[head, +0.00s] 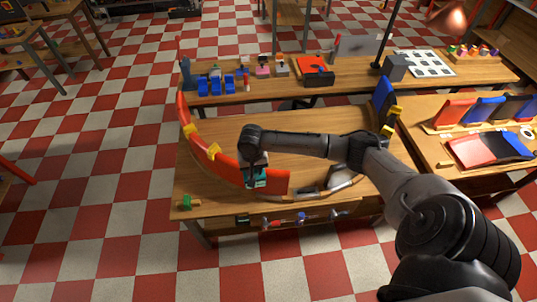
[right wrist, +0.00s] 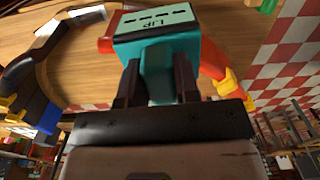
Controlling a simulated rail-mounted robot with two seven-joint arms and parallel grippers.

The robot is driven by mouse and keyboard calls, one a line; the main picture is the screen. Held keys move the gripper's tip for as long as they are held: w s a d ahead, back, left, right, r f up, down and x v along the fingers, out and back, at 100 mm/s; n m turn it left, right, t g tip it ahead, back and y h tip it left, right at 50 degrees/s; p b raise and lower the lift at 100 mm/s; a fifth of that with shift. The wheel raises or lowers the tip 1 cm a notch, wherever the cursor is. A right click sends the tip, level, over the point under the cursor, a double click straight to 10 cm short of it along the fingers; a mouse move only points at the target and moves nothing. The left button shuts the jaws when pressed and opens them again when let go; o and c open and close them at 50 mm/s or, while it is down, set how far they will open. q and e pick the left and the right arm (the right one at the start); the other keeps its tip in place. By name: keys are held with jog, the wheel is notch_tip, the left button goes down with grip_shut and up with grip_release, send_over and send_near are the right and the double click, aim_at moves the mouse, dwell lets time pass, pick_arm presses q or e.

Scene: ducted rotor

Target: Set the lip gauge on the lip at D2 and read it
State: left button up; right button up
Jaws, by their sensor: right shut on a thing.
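The lip gauge (right wrist: 155,48) is a teal block with a stem and a pale face marked "LIP" with a row of dashes. My right gripper (right wrist: 157,78) is shut on its stem. In the head view the gripper (head: 255,172) points down and the gauge (head: 259,182) shows beneath it, near the right end of the red curved duct segment (head: 225,165). I cannot tell whether the gauge touches the red lip or hovers over it. A D2 mark cannot be made out. My left gripper is not in view.
Yellow clips (head: 213,151) sit along the red segment. A blue segment (head: 382,100) stands at the table's right back. A grey-white curved piece (head: 340,181) lies near the front edge. Small tools (head: 300,218) line the front. Blue bins (head: 215,86) stand on the bench behind.

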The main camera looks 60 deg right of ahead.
jog(key=d+f+m+b, duration=0.1)
jog(key=d+f+m, duration=0.2)
jog(key=d, duration=0.9)
jog(key=shift+w+m, duration=0.3)
jog(key=shift+m, duration=0.3)
jog(key=shift+f+b, duration=1.4)
jog(key=shift+f, duration=3.3)
